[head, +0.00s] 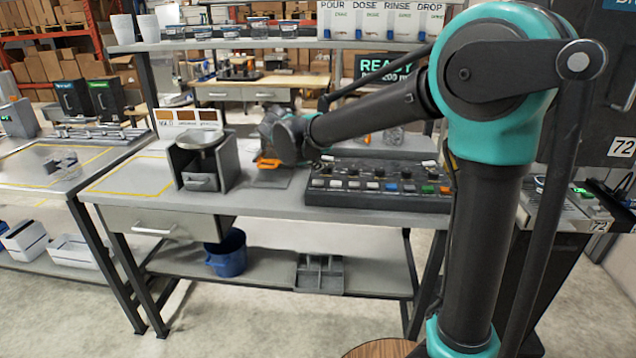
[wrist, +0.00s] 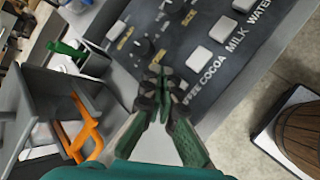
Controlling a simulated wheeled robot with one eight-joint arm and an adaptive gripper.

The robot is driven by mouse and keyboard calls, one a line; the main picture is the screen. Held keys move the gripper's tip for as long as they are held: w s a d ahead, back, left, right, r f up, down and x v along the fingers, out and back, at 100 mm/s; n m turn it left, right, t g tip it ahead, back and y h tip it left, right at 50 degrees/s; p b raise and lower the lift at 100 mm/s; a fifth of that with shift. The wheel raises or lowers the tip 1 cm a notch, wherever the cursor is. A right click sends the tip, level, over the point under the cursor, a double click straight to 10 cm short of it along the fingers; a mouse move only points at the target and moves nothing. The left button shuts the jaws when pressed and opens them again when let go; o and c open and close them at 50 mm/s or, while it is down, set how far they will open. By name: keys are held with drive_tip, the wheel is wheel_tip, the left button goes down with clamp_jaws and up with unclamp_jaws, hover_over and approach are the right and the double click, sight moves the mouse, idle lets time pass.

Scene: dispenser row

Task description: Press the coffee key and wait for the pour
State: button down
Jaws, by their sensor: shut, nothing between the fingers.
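The dark key panel (head: 400,203) lies on the bench in the head view. In the wrist view the panel (wrist: 160,20) shows pale keys and the labels COCOA, MILK and WATER. A label ending in FFEE (wrist: 193,97) is partly covered by my gripper. The coffee key itself is hidden behind the fingers, or I cannot make it out. My gripper (wrist: 158,78) is shut and empty, its tips over the panel's near edge by that label. I cannot tell whether they touch. In the head view a green display (head: 388,68) reads READY.
An orange item (wrist: 85,130) and a grey holder (wrist: 45,88) sit beside my gripper in the wrist view. A grey stand with a round pan (head: 200,140) is left of the panel. A blue bucket (head: 226,256) stands on the lower shelf.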

sight(317, 182)
drive_tip(key=shift+f, duration=1.3)
drive_tip(key=shift+f, duration=0.2)
idle(0.4)
drive_tip(key=shift+f, duration=0.2)
drive_tip(key=shift+f, duration=0.45)
idle(0.8)
drive_tip(key=shift+r, duration=0.9)
drive_tip(key=shift+r, duration=2.5)
